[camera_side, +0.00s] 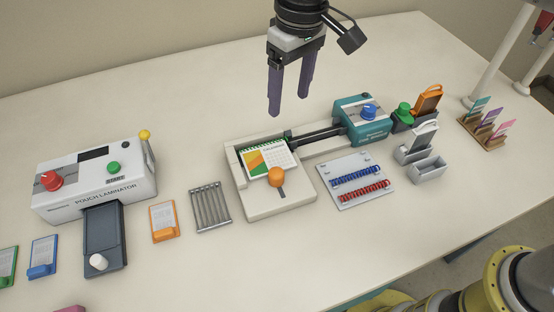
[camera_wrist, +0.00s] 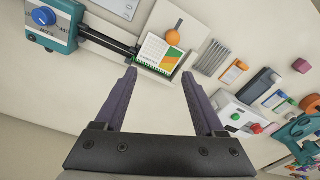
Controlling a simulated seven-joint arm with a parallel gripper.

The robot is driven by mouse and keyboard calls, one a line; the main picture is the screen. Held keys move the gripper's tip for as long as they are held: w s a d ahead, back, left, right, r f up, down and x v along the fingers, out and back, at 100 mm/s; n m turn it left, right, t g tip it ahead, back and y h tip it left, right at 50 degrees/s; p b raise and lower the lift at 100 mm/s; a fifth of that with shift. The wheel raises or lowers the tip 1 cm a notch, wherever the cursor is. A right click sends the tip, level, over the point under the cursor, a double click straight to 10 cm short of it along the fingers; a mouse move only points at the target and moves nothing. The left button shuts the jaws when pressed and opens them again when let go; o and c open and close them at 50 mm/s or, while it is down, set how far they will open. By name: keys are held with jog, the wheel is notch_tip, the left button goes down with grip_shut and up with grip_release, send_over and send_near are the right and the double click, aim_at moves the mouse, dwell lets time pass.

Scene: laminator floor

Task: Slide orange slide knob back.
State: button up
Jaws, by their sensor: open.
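The orange slide knob (camera_side: 276,176) is a round ball on a short slot in a pale, cream-coloured block at the middle of the table. It stands at the front edge of a calendar-like sheet (camera_side: 266,160) with green, yellow and orange print. In the wrist view the orange knob (camera_wrist: 173,37) shows beyond the sheet (camera_wrist: 158,53). My gripper (camera_side: 289,106) hangs above and behind the block, apart from the knob. Its two dark purple fingers are open and empty, and they show also in the wrist view (camera_wrist: 162,85).
A teal machine (camera_side: 362,122) with a blue knob joins the block by a dark rail (camera_side: 315,135). A white pouch laminator (camera_side: 95,175) stands at left. A rack of metal rods (camera_side: 210,207) and a board of blue and red coils (camera_side: 357,180) flank the block. The table behind is clear.

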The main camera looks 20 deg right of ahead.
send_over(277, 171)
notch_tip(277, 171, down, 4)
jog(key=shift+n, duration=0.3)
notch_tip(277, 171, down, 13)
jog(key=shift+f, duration=0.2)
grip_shut()
jog(key=shift+r, duration=0.1)
dwell(1.1)
